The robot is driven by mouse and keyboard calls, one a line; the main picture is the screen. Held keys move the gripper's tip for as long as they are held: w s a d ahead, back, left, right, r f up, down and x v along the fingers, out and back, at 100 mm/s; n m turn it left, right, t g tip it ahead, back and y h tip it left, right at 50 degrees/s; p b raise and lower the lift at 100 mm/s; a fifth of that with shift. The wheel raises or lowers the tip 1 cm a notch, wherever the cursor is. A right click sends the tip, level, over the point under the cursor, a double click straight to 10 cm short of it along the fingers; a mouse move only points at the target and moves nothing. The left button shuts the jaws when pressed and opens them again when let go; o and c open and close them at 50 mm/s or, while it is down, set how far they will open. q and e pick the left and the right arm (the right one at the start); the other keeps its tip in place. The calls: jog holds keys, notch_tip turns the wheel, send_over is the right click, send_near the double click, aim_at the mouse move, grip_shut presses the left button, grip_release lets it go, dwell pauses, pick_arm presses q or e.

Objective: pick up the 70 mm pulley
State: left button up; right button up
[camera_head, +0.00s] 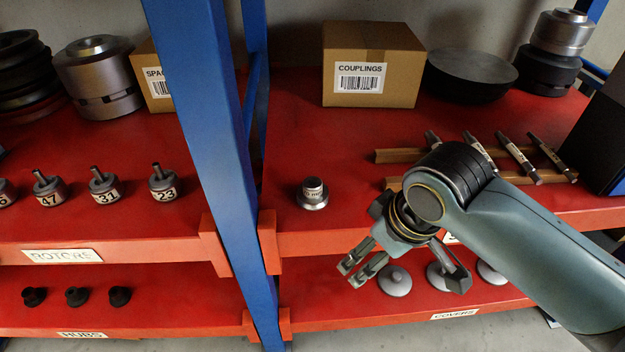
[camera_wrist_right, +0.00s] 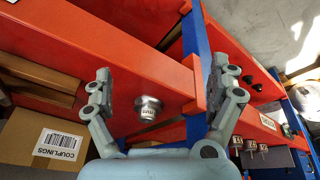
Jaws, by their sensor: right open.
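A small stepped metal pulley (camera_head: 313,193) stands upright on the red upper shelf, right of the blue post. It carries a small label whose text is too small to read surely. It also shows in the right wrist view (camera_wrist_right: 148,110), between and beyond the two fingers. My right gripper (camera_head: 408,274) is open and empty, in front of the shelf edge, to the right of the pulley and apart from it. Its spread fingers also show in the right wrist view (camera_wrist_right: 162,78). My left gripper is not in view.
A blue post (camera_head: 212,130) stands left of the pulley. Shafts (camera_head: 520,158) lie on wooden rails at the right. A couplings box (camera_head: 372,65) and a dark disc (camera_head: 470,76) stand behind. Rotors (camera_head: 163,183) are left of the post. Covers (camera_head: 394,281) sit below.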

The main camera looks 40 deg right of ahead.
jog(key=w+r, duration=0.5)
jog(key=w, duration=0.1)
jog(key=n+y+p, duration=0.1)
send_near(314, 183)
jog(key=shift+t+y, duration=0.3)
jog(key=shift+t, duration=0.1)
jog(key=x, duration=0.5)
jog(key=shift+s+d+f, duration=0.1)
jog(key=shift+d+f, duration=0.15)
jog(key=shift+d, duration=0.15)
jog(key=shift+x, duration=3)
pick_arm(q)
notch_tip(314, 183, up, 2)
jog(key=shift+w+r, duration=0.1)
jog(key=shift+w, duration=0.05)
pick_arm(e)
jog(key=shift+s+a, duration=0.15)
jog(key=c, duration=1.5)
